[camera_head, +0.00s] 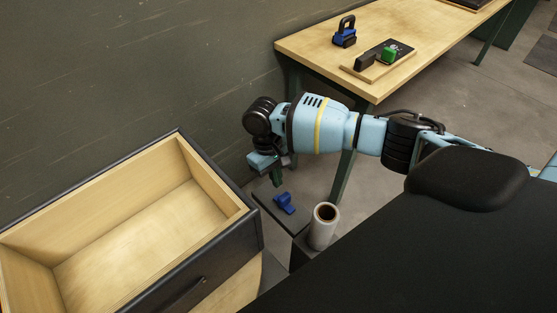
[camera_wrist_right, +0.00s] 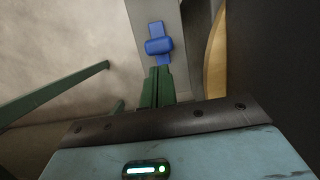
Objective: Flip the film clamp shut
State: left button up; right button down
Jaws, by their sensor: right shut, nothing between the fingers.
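A small blue clamp (camera_head: 284,203) sits on a narrow dark grey surface beside the open drawer. In the wrist view the blue clamp (camera_wrist_right: 158,46) shows as a wide rounded block on a narrower blue strip, just beyond my fingertips. I cannot tell its lever's angle. My right gripper (camera_head: 276,178) points down, above and a little behind the clamp in the head view. Its green fingers (camera_wrist_right: 157,88) are closed together and empty, and appear apart from the clamp. My left gripper is not in view.
An open wooden drawer (camera_head: 238,210) with a dark front stands at the left. An upright pale roll (camera_head: 321,234) stands right of the clamp. A wooden table (camera_head: 320,47) behind holds a blue-and-black object (camera_head: 345,34) and a board with a green block (camera_head: 388,55).

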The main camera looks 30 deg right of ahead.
jog(key=v, duration=0.4)
jog(key=shift+f, duration=0.1)
dwell(0.5)
